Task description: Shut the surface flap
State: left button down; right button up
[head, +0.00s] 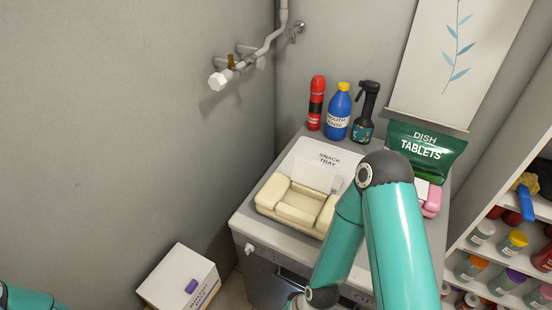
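A cream tray (297,207) sits on the worktop of a grey appliance. A white flap (328,162) lettered "SNACK TRAY" stands raised and leaning back along its far side. A smaller white piece (313,175) shows in front of it. My teal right arm crosses in front of the worktop, bends at an elbow to the right of the tray and runs down to the bottom edge. Its gripper is out of view. Only a bit of my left arm shows in the bottom left corner; its gripper is out of view too.
A red can (316,103), a blue bottle (338,112), a black spray bottle (366,112) and a green tablets bag (424,150) stand behind the tray. A pink item (432,202) is partly hidden by my arm. A white box (180,277) is lower left; shelves are right.

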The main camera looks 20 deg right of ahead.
aim_at(312, 175)
jog(key=z, duration=0.05)
jog(key=k, duration=0.85)
jog(key=u, duration=0.05)
